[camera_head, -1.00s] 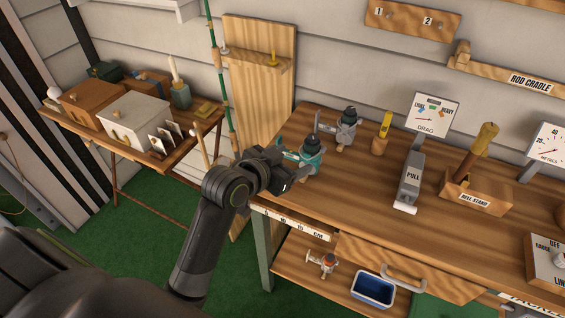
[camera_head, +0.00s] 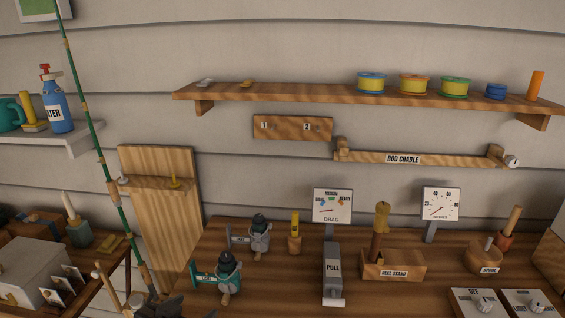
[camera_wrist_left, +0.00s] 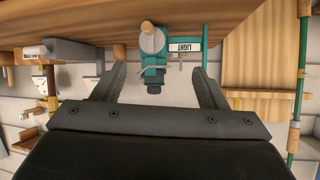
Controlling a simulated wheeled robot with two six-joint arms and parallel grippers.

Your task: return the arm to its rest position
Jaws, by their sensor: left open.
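My left gripper (camera_head: 172,307) only just shows as a dark shape at the bottom edge of the head view, in front of the bench. In the left wrist view my left gripper (camera_wrist_left: 159,72) has its two dark fingers spread, with nothing held between them. A teal reel (camera_head: 229,272) with a dark knob stands on the bench near it. The same reel, beside a LIGHT label, shows in the left wrist view (camera_wrist_left: 153,62), beyond and between the fingers, apparently upside down. The rest of my left arm is out of the head view. My right gripper is not seen.
A green rod (camera_head: 92,135) stands upright left of a wooden board (camera_head: 165,215). A side table with a white box (camera_head: 30,272) is at left. A shelf (camera_head: 330,97) holds spools.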

